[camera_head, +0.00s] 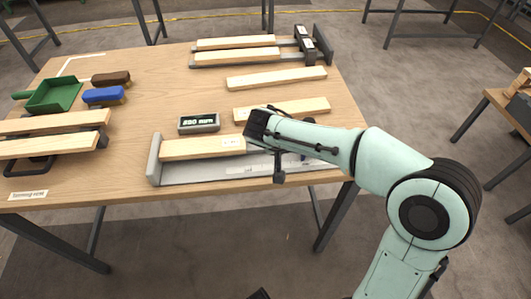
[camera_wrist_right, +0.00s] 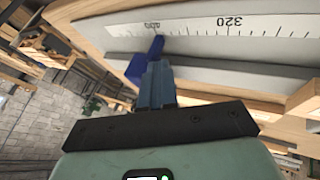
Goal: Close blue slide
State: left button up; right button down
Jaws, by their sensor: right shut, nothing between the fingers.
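The blue slide (camera_wrist_right: 138,70) shows in the right wrist view as a small blue block with an upright tab, against the grey face of the measuring fixture near its printed scale. My right gripper (camera_wrist_right: 156,68) is shut and empty, its fingertips right at the blue slide; I cannot tell whether they touch. In the head view my right arm reaches over the right part of the grey measuring fixture (camera_head: 196,173) and hides much of it. A wooden slat (camera_head: 190,149) lies in the fixture.
A display reading 250 mm (camera_head: 199,123) stands behind the fixture. Loose slats (camera_head: 277,78) lie behind it. A green dustpan (camera_head: 54,95), a blue brush (camera_head: 103,96) and a brown brush (camera_head: 111,79) lie at left.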

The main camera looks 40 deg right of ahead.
jog(key=s+d, duration=0.1)
jog(key=d, duration=0.1)
jog(key=s+d, duration=0.1)
jog(key=d, duration=0.1)
jog(key=s+d+b, duration=0.1)
jog(key=d, duration=0.1)
jog(key=shift+s+r, duration=0.1)
jog(key=shift+s, duration=0.25)
jog(key=shift+w, duration=0.1)
